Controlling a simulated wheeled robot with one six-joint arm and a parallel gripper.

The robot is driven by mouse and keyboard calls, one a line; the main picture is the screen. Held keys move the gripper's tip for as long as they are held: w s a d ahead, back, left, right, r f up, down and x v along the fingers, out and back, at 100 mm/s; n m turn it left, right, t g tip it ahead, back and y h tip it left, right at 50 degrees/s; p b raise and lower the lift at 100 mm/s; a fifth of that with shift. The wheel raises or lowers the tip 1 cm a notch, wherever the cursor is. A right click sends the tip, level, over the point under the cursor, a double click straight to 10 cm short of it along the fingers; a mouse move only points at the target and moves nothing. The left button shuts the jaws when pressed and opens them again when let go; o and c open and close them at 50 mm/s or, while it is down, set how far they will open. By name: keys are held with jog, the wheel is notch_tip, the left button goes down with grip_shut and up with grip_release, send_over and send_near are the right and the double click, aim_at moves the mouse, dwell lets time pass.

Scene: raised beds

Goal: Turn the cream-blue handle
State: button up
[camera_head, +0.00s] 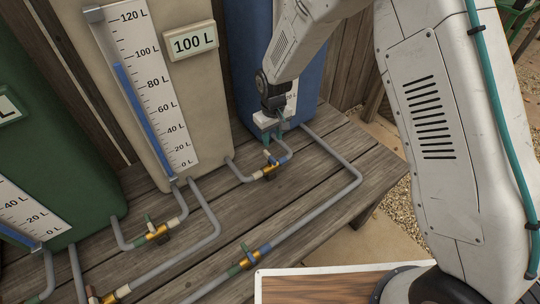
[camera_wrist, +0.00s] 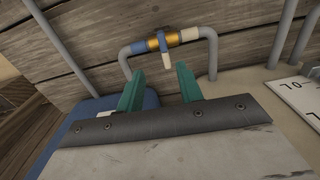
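The cream-blue handle (camera_wrist: 163,46) is on a brass valve (camera_wrist: 178,40) in a grey pipe. It is blue with a cream end pointing toward my gripper in the wrist view. The pipe has a blue band on one side of the valve and a cream band on the other. In the head view this valve (camera_head: 269,171) sits low between the cream and blue tanks, with the handle (camera_head: 270,157) above it. My gripper (camera_wrist: 160,72) has its teal fingers apart, with nothing between them. The handle's end lies just beyond the fingertips, apparently apart from them.
The cream tank (camera_head: 207,75) stands left of the valve and the blue tank (camera_head: 236,60) behind my gripper. Other valves (camera_head: 157,233) and (camera_head: 250,259) and grey pipes (camera_head: 330,200) cross the wooden deck (camera_head: 225,172). A green tank (camera_head: 60,150) is at far left.

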aim_at(270, 155)
jog(key=f, duration=0.6)
jog(key=a+f, duration=0.1)
jog(key=f, duration=0.3)
grip_shut()
